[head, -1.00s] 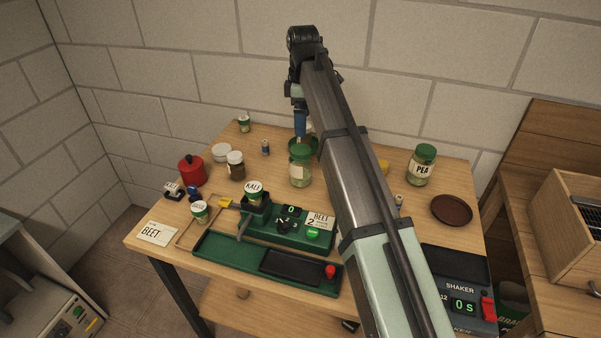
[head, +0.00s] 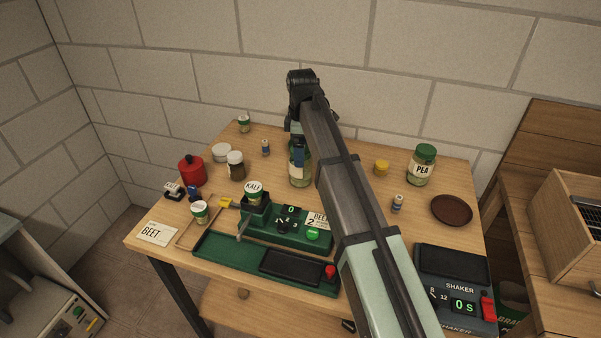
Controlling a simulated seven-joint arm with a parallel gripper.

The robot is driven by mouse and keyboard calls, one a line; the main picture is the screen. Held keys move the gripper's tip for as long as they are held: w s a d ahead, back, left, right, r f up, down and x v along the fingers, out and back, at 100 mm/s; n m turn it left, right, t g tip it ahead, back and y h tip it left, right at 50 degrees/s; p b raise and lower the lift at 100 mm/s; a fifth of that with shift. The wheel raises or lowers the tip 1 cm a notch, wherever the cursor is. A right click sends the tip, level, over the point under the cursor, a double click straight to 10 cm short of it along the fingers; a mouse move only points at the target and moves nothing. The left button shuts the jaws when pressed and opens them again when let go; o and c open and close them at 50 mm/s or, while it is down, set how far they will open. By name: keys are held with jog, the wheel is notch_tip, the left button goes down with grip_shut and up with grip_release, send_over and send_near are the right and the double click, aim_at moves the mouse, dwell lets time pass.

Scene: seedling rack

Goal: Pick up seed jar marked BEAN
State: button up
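A glass jar with a pale label (head: 299,178) stands upright near the middle of the table. The writing on its label cannot be read, so I cannot tell whether it is the BEAN jar. My gripper (head: 298,155) points down over this jar and hides its lid. I cannot tell whether the fingers are apart or closed, or whether they touch the jar. Another green-lidded jar marked PEA (head: 421,166) stands at the right. No label reading BEAN is legible.
A green dispenser with a KALE jar (head: 254,193) stands in front, behind a green tray (head: 217,252). A dark jar (head: 236,167) and a red canister (head: 191,171) are at the left.

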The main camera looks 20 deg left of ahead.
jog(key=shift+f, duration=1.55)
jog(key=shift+c, duration=0.3)
jog(key=c, duration=1.7)
